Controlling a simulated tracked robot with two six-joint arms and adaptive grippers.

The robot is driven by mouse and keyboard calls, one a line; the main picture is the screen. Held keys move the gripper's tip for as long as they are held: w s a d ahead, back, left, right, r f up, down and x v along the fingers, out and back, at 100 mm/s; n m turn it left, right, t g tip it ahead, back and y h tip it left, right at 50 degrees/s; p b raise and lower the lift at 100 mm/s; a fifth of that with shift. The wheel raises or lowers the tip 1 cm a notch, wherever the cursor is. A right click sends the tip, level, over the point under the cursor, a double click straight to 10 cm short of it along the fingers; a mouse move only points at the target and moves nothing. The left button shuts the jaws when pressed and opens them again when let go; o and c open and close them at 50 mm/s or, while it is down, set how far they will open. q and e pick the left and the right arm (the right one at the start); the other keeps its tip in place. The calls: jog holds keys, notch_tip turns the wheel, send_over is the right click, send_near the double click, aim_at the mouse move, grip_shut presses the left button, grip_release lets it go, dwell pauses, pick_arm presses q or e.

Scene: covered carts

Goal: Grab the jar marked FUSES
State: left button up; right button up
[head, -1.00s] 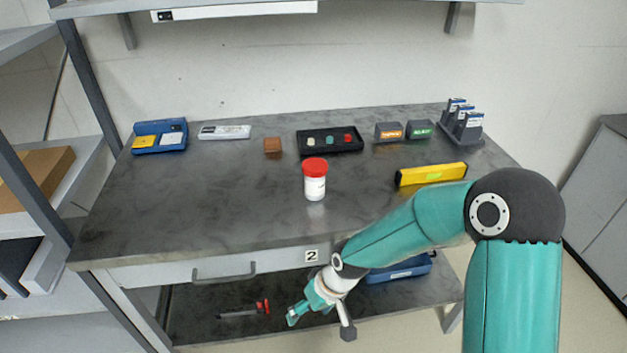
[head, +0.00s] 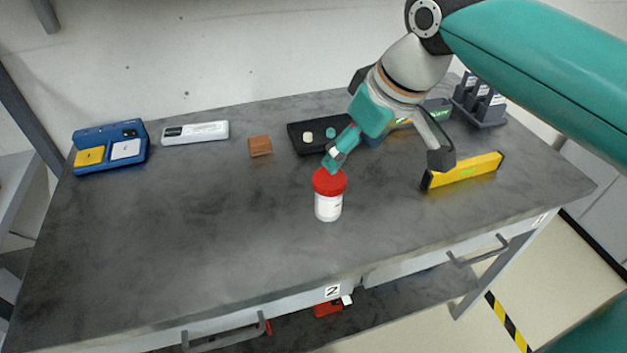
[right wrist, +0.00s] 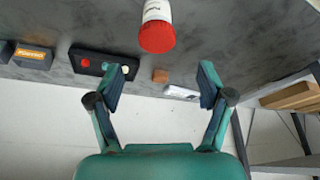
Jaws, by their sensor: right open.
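A white jar with a red lid (head: 329,205) stands upright on the grey bench top; its label is too small to read. In the right wrist view the jar (right wrist: 157,25) shows at the top, beyond the fingertips. My right gripper (head: 388,160) is open and empty, above the bench; one finger shows just above and behind the red lid, the other to the right. Whether that finger touches the lid I cannot tell. My left gripper is not in view.
A yellow level (head: 465,171) lies right of the jar. The bench's left front (head: 190,240) is clear.

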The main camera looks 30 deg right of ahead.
aim_at(333, 181)
jog(key=x, duration=0.3)
jog(key=b+x, duration=0.1)
jog(key=x, duration=0.2)
jog(key=b+x, duration=0.1)
jog(key=x, duration=0.3)
jog(key=shift+w+d, duration=0.15)
jog(key=shift+d, duration=0.15)
jog(key=shift+b+x, duration=0.35)
jog(key=shift+x, duration=2.8)
jog(key=c, duration=1)
